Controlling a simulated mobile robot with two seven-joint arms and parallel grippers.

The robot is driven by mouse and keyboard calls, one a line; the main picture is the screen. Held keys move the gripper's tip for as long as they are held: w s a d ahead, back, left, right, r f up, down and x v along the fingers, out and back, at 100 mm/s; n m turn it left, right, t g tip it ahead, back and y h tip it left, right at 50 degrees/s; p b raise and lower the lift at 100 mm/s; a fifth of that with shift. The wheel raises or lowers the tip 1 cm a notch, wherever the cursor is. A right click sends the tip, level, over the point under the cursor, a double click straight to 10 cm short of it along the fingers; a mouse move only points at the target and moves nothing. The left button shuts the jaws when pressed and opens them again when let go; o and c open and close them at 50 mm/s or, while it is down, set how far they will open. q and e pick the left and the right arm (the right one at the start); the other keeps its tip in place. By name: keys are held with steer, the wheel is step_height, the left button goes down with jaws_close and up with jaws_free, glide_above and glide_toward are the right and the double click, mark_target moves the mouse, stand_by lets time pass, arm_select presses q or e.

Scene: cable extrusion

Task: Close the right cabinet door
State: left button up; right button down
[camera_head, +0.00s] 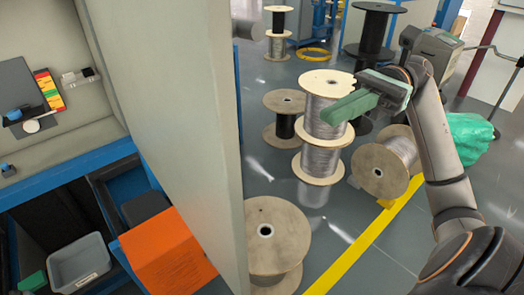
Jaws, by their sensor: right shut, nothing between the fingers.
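The right cabinet door (185,110) is a tall grey-beige panel. It stands open, swung out from the cabinet (50,140) on the left, whose inside shows. Its near edge runs down the middle of the view. My right gripper (332,112), with green fingers, is to the right of the door and apart from it, with floor and spools behind it. Its fingers are together and hold nothing. My left gripper is not in view.
Wooden cable spools stand right of the door; one (275,238) is close to its edge. An orange box (165,252) and a grey bin (78,262) are low in the cabinet area. A yellow floor line (360,243) crosses the grey floor.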

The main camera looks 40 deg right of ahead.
steer(key=p, duration=0.3)
glide_toward(237, 165)
steer(key=a, duration=0.5)
steer(key=shift+w+a+f, duration=0.1)
steer(key=shift+w+f, duration=0.25)
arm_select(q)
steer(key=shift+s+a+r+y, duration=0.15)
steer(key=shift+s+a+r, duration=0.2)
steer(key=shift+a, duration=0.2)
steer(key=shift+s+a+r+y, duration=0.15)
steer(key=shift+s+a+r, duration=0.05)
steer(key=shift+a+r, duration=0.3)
arm_select(e)
steer(key=shift+a+f, duration=0.1)
steer(key=shift+a, duration=0.45)
